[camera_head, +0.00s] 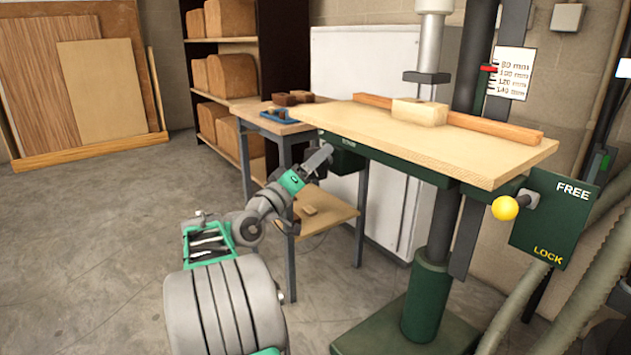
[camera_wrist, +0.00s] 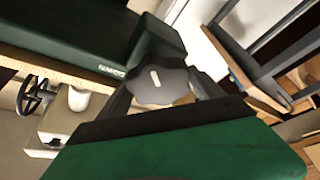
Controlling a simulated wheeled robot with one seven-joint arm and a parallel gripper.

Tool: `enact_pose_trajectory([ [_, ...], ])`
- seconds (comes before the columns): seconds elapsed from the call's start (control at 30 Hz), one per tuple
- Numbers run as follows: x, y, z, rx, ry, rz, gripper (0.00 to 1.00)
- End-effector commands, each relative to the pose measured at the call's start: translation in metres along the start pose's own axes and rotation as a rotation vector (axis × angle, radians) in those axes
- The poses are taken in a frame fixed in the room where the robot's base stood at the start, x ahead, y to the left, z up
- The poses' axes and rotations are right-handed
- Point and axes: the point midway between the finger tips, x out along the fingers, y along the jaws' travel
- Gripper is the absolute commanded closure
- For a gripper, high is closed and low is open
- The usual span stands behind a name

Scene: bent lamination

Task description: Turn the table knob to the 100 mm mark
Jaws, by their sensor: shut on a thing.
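The table knob (camera_wrist: 160,84) is dark and lobed with a pale mark on its face. In the wrist view it sits between the fingers of my gripper (camera_wrist: 158,90), which is shut on it. In the head view my gripper (camera_head: 322,158) is at the green housing (camera_head: 347,158) under the wooden table (camera_head: 455,148), and hides most of the knob. The scale (camera_head: 511,73) shows marks from 80 to 140 mm. Its red pointer (camera_head: 488,68) stands near the 80 and 100 mm marks; the exact reading is too small to tell.
A wooden block (camera_head: 419,111) and a long wooden bar (camera_head: 490,125) lie on the table. A yellow-ball lever (camera_head: 505,208) stands beside the FREE/LOCK plate (camera_head: 555,218). A side bench (camera_head: 255,118) stands behind my gripper. The floor at left is clear.

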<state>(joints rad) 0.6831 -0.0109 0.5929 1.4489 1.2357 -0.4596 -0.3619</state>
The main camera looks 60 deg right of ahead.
Motion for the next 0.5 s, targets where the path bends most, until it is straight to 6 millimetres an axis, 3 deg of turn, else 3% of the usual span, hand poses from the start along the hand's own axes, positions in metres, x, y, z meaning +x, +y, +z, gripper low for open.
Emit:
enact_pose_trajectory([
  [0.03,0.0018,0.0119,-0.0042,0.034,0.007,0.035,0.64],
  [0.5,0.0035,0.0166,-0.0078,0.101,0.007,0.064,0.64],
])
